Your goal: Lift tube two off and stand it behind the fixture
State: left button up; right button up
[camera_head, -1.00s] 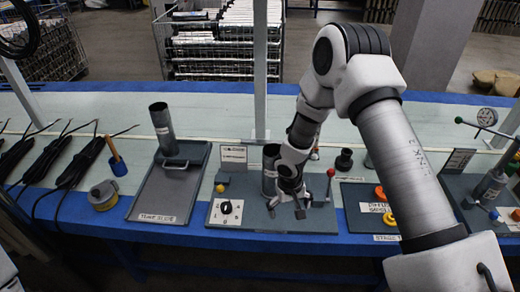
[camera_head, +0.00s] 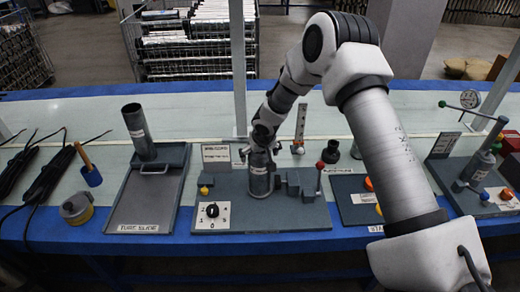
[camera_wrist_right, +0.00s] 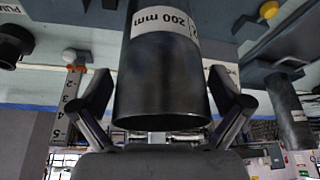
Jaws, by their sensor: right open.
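A grey tube (camera_head: 260,180) stands upright on the fixture (camera_head: 285,218), a grey plate with a dial, a yellow knob and a red-knobbed lever. My right gripper (camera_head: 259,150) is at the upper part of this tube. In the right wrist view, the dark tube (camera_wrist_right: 163,85) with a white "200 mm" label lies between the two spread fingers of my right gripper (camera_wrist_right: 158,112). The fingers look apart from its wall. I cannot read which tube is number two. My left gripper is not in view.
Another tube (camera_head: 138,130) stands at the back of the tray marked "TUBE SLIDE" (camera_head: 140,205). A white ruler stand (camera_head: 300,125) and a black cup (camera_head: 331,150) are behind and right of the fixture. The pale table strip behind it has free room.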

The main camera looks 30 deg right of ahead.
jog(key=shift+c, duration=0.4)
jog(key=shift+w+f, duration=0.1)
jog(key=c, duration=0.6)
jog(key=shift+s, duration=0.2)
jog(key=c, duration=0.8)
jog(key=o, duration=0.9)
jog(key=c, duration=0.8)
jog(key=shift+o, duration=0.2)
jog(key=shift+w+r, duration=0.15)
jog(key=shift+r, duration=0.25)
jog(key=shift+r, duration=0.25)
